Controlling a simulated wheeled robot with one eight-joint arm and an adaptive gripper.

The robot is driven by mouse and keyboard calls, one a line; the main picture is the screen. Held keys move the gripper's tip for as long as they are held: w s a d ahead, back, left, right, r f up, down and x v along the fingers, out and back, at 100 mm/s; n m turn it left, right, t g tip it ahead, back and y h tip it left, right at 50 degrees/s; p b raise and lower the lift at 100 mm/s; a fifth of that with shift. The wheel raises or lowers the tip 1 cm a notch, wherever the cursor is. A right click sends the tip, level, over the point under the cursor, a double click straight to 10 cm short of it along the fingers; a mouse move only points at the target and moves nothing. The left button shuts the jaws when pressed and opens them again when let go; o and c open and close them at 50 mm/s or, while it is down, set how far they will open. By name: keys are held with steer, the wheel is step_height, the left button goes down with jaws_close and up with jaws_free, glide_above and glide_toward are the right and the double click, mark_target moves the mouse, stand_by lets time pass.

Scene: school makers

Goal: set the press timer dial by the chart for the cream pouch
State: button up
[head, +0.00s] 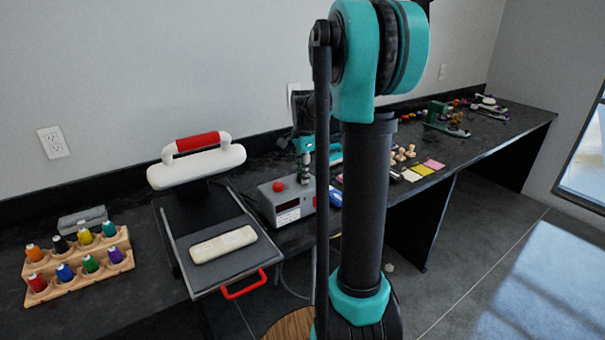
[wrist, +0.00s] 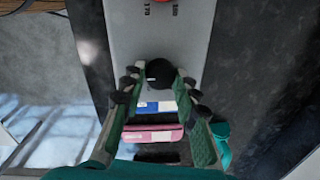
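In the wrist view the black round dial (wrist: 160,74) sits on the grey box (wrist: 130,45). My gripper (wrist: 159,78) is open, its fingers on either side of the dial with small gaps visible; contact is unclear. In the head view my gripper (head: 304,172) points down at the box's far end, and the dial is hidden. The cream pouch (head: 223,244) lies flat on the open press's lower plate (head: 195,277). No chart is readable.
The press's white upper part (head: 197,166) stands raised, with a red handle. Blue-white (wrist: 155,107) and pink (wrist: 152,134) strips show between my fingers. More small items crowd the bench to the right.

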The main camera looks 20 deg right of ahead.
steer(key=c, duration=0.4)
steer(key=shift+n, duration=0.3)
steer(key=n, duration=1.1)
steer(key=shift+d+y, duration=0.1)
steer(key=shift+y, duration=0.3)
steer(key=o, duration=1.2)
steer(key=shift+c, duration=0.2)
steer(key=shift+r, duration=0.1)
